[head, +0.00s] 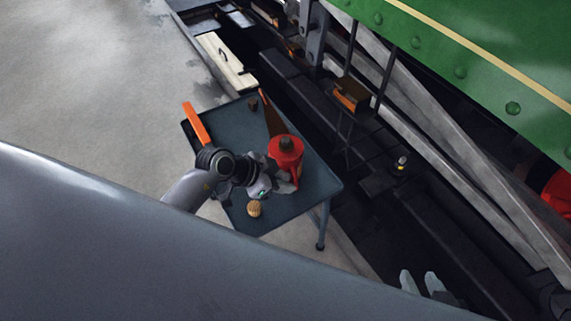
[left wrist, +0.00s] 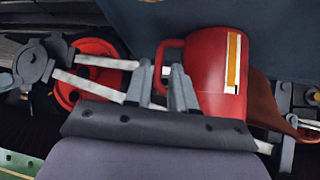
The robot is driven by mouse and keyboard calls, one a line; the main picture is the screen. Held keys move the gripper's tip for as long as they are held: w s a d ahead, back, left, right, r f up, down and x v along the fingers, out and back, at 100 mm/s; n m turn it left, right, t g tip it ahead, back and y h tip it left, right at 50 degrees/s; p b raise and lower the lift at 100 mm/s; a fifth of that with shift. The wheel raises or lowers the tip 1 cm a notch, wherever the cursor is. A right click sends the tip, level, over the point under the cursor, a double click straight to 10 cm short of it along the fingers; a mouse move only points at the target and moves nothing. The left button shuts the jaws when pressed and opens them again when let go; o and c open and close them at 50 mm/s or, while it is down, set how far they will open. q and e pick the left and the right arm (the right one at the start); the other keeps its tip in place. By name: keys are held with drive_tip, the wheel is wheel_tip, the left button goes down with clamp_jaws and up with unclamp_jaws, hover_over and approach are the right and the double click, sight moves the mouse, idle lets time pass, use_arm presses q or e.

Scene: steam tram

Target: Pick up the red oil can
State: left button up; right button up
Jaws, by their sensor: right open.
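The red oil can (head: 286,150) is upright with a dark cap, at the right side of the small blue-grey table (head: 232,119). In the left wrist view the red can (left wrist: 208,75) shows a yellow-and-white stripe and a loop handle on its left. My left gripper (head: 275,181) is at the can's near side. In the left wrist view its fingers (left wrist: 160,85) are close together, one on each side of the handle, and look shut on it. Whether the can touches the table is hidden. My right gripper (head: 420,282) is open and empty, low in the head view, away from the table.
On the table are an orange bar (head: 196,123), a small dark cup (head: 253,104), a brown pointed piece (head: 271,116) and a tan round item (head: 254,209). A green riveted tram side (head: 470,50) fills the upper right. Pale floor lies left.

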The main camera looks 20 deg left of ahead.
use_arm(q)
drive_tip(key=b+x, duration=0.1)
drive_tip(key=x, duration=0.1)
drive_tip(key=shift+w+d+f, duration=0.15)
drive_tip(key=shift+d+f, duration=0.05)
drive_tip(key=shift+f, duration=0.1)
drive_tip(key=shift+w+d+f, duration=0.15)
drive_tip(key=shift+d, duration=0.05)
clamp_jaws()
use_arm(e)
drive_tip(key=shift+w+a+r, duration=0.45)
drive_tip(key=shift+a+r, duration=0.05)
drive_tip(key=shift+a, duration=0.1)
idle(0.4)
use_arm(q)
drive_tip(key=shift+w+r, duration=0.1)
drive_tip(key=shift+r, duration=0.1)
